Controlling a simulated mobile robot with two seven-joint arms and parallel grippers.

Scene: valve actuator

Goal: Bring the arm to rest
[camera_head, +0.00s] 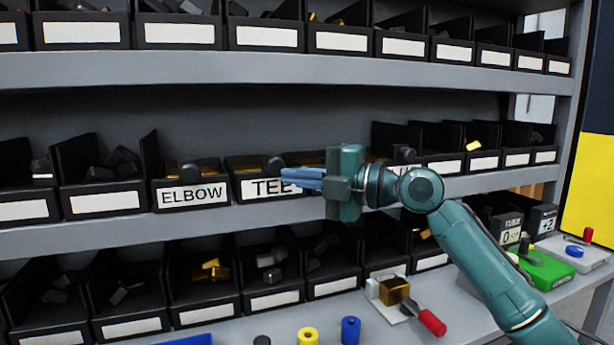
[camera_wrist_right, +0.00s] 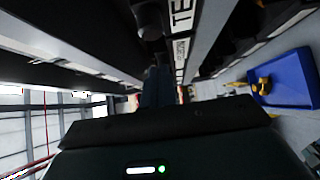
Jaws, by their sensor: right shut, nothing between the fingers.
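My right arm (camera_head: 482,252) reaches in from the lower right in the head view. Its gripper (camera_head: 284,179) points left, in front of the middle shelf at the TEE bin (camera_head: 262,187). The blue fingers are together, with nothing between them. They cover part of the TEE label; I cannot tell whether they touch the bin. In the right wrist view the dark gripper body (camera_wrist_right: 160,125) fills the lower middle, and the TEE label (camera_wrist_right: 182,12) shows at the top. My left gripper is not in view.
The ELBOW bin (camera_head: 193,190) sits left of the TEE bin. Below, the bench holds a brass block (camera_head: 394,290), a red-handled tool (camera_head: 431,321), yellow (camera_head: 308,336) and blue (camera_head: 351,329) cylinders and a green box (camera_head: 548,270). A blue tray (camera_wrist_right: 286,80) shows in the wrist view.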

